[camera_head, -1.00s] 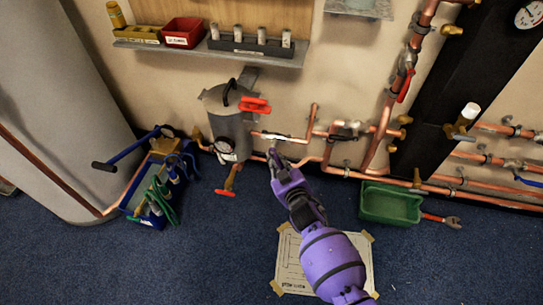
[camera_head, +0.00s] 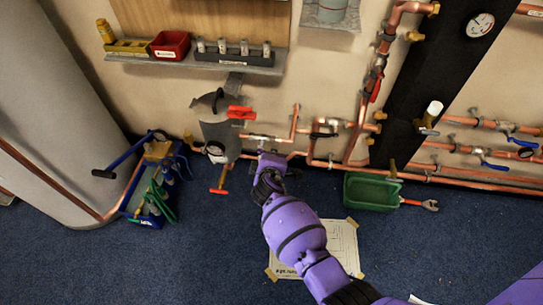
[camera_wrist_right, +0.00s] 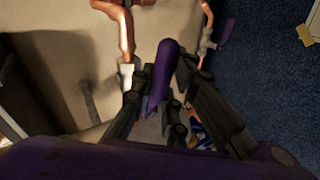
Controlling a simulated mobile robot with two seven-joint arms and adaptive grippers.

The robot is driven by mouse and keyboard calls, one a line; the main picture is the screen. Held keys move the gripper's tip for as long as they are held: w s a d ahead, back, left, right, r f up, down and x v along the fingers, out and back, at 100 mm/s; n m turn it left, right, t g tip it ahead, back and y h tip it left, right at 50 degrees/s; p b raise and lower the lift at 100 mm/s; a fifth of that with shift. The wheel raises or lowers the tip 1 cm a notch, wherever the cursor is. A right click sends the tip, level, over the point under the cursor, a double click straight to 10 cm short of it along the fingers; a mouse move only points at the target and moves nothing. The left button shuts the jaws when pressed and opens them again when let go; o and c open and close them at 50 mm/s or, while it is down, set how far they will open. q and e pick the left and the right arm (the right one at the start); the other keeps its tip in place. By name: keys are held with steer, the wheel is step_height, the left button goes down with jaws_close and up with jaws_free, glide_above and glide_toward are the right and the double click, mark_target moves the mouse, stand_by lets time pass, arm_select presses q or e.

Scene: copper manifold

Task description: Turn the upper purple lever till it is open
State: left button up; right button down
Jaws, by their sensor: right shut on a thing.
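My right gripper (camera_head: 268,162) is at the copper pipes low on the wall, just right of the grey cylinder. In the right wrist view a purple lever (camera_wrist_right: 164,72) lies between the dark fingers of my right gripper (camera_wrist_right: 160,108), which are shut on it. A second purple handle (camera_wrist_right: 226,32) shows to the right of it, apart from the fingers. In the head view my purple gripper hides the held lever, so its angle is hard to tell there. My left gripper is not in view.
A grey cylinder (camera_head: 218,125) with red handles stands left of the gripper. A blue tool caddy (camera_head: 150,215) and a green bin (camera_head: 371,193) are on the carpet. Copper pipes (camera_head: 460,178) run along the wall to the right. A shelf (camera_head: 180,64) is above.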

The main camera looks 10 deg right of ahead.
steer(key=shift+s+r+n+h, duration=0.15)
steer(key=shift+r+n+h, duration=0.05)
steer(key=shift+n+h, duration=0.2)
steer(key=shift+g, duration=0.3)
steer(key=c, duration=1.7)
jaws_free()
steer(key=shift+r, duration=0.15)
steer(key=v, duration=1.2)
steer(key=shift+a, duration=0.1)
